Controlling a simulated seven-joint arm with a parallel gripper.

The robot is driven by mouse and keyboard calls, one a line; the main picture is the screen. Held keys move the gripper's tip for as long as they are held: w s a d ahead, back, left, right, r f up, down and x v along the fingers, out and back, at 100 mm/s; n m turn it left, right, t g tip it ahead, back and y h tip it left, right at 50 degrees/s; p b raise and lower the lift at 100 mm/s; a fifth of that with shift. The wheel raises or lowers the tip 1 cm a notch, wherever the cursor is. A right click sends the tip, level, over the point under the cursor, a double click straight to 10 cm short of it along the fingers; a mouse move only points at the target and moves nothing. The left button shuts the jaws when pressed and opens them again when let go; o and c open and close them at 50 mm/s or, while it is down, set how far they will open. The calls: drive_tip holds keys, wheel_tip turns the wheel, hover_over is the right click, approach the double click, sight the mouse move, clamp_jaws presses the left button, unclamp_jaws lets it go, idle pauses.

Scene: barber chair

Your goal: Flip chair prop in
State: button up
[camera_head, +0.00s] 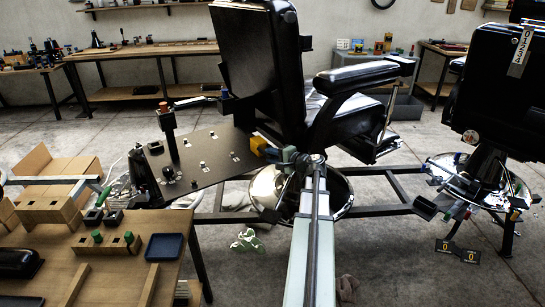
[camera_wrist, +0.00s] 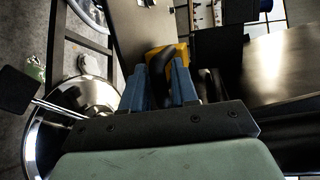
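The black barber chair (camera_head: 258,70) stands at the centre of the head view on a round chrome base (camera_head: 335,190). A yellow and black part (camera_head: 258,145) sits beside the chair's underside, at the edge of a dark panel; I cannot tell for sure that it is the chair prop. My gripper (camera_head: 276,155) is right beside this part. In the wrist view, my blue fingers (camera_wrist: 160,72) are apart, with the black piece of the yellow part (camera_wrist: 182,52) between their tips. Whether they press on it cannot be told.
A dark panel (camera_head: 200,162) with small fittings and an upright post lies left of the chair. A wooden table (camera_head: 115,265) with blocks and a blue tray (camera_head: 165,247) is at front left. A second chair (camera_head: 500,95) stands at right. A dark metal frame crosses the floor.

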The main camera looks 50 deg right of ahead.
sight(262, 147)
drive_tip(key=shift+f, duration=0.1)
clamp_jaws()
drive_tip(key=w, duration=0.2)
drive_tip(key=w+d, duration=0.1)
drive_tip(key=w, duration=0.1)
drive_tip(key=w+d, duration=0.1)
drive_tip(key=w, duration=0.2)
drive_tip(key=shift+w, duration=0.1)
drive_tip(key=shift+o, duration=1.1)
unclamp_jaws()
drive_tip(key=shift+w+f, duration=0.1)
drive_tip(key=shift+o, duration=0.5)
